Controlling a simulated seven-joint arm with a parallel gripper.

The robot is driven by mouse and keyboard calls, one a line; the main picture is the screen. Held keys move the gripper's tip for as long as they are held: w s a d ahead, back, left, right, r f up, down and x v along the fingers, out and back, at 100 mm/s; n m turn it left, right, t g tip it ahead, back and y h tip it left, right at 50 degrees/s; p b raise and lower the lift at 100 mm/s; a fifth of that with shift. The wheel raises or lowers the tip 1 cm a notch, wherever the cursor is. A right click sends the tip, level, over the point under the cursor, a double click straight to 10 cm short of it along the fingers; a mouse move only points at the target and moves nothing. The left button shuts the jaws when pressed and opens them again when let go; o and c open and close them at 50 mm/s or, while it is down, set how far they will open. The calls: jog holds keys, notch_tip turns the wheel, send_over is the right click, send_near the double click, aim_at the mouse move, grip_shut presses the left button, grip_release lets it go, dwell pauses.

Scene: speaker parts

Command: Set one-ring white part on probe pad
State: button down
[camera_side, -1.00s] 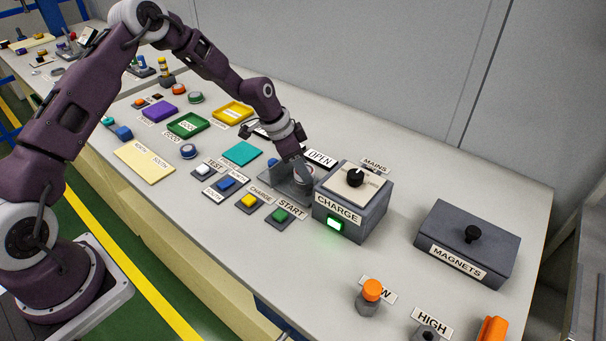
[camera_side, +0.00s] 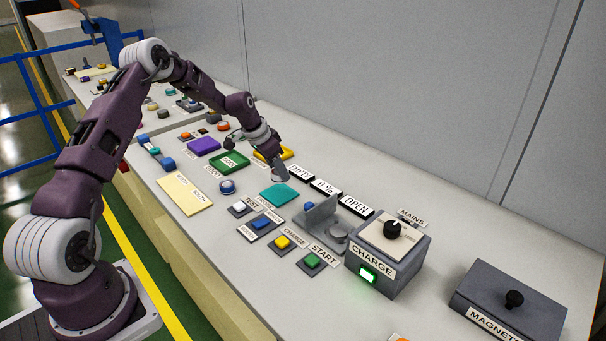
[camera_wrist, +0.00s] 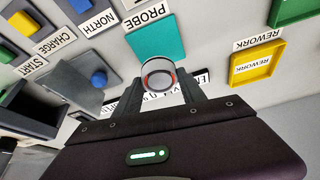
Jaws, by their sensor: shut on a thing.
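My gripper (camera_side: 278,174) is shut on a small round white part (camera_wrist: 158,80), held between both fingertips. In the wrist view its face shows one orange-red ring around a greyish centre. The teal probe pad (camera_side: 280,195), beside the PROBE label (camera_wrist: 155,14), lies flat on the bench and looks empty. In the side view my gripper and the part appear at the pad's far edge. The pad also shows behind the part in the wrist view (camera_wrist: 147,42). I cannot tell the height of the part above the bench.
The grey fixture (camera_side: 318,214) and CHARGE box (camera_side: 388,250) stand to the right. Display plates (camera_side: 325,187) line the back. A green tray (camera_side: 231,163) and a yellow tray (camera_side: 262,153) lie to the left. Button blocks (camera_side: 282,243) sit in front.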

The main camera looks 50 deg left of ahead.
jog(key=shift+a, duration=0.3)
jog(key=shift+f, duration=2.5)
jog(key=shift+f, duration=0.25)
jog(key=c, duration=0.6)
grip_release()
jog(key=shift+s, duration=0.1)
